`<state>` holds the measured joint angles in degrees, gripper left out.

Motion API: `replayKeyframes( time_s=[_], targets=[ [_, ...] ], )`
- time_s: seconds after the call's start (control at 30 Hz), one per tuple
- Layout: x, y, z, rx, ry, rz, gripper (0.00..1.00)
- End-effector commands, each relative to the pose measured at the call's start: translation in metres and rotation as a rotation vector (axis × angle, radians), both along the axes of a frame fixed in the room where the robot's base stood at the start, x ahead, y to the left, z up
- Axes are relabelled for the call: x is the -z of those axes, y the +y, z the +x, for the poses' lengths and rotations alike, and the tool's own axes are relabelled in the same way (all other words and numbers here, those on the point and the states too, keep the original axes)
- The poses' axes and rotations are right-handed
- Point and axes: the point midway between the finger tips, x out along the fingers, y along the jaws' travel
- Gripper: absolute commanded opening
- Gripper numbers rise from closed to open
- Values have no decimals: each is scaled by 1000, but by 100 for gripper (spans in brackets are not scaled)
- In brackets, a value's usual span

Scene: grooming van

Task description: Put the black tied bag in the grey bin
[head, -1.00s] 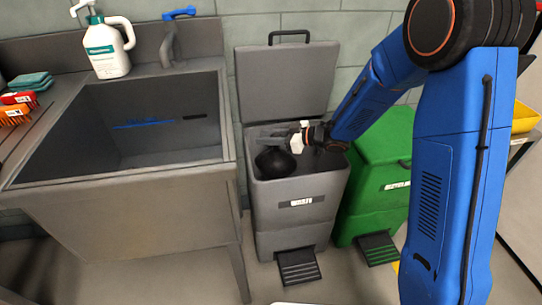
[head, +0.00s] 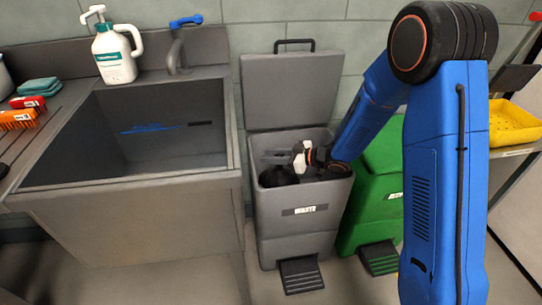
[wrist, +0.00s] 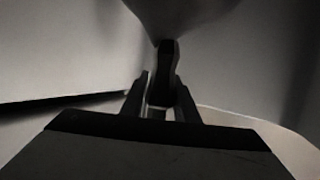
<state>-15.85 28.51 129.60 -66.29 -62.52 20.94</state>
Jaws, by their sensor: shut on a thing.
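The grey bin (head: 295,236) stands beside the sink with its lid (head: 289,91) raised and a label on its front. My gripper (head: 279,158) is inside the bin's open mouth. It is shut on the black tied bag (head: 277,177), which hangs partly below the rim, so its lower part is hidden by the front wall. In the wrist view my gripper (wrist: 161,95) is closed on the dark knotted neck of the bag, and the bag's body (wrist: 180,15) shows dim beyond it. Grey walls surround it there.
A green bin (head: 365,215) stands right of the grey bin, partly behind my arm. The grey sink (head: 130,195) is on the left, with a pump bottle (head: 115,58) on its back ledge. A yellow tray (head: 512,122) is on the right. Foot pedals (head: 301,275) stick out in front.

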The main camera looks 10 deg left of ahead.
Motion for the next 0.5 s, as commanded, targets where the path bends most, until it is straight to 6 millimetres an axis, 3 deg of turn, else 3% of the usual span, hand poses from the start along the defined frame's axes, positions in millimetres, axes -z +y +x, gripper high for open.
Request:
replayKeyframes(
  time_s=[0.43, 0.47, 0.5],
  targets=[
    [8, 0, 0, 0, 0, 1, 0],
    [8, 0, 0, 0, 0, 1, 30],
    [8, 0, 0, 0, 0, 1, 39]
  ],
)
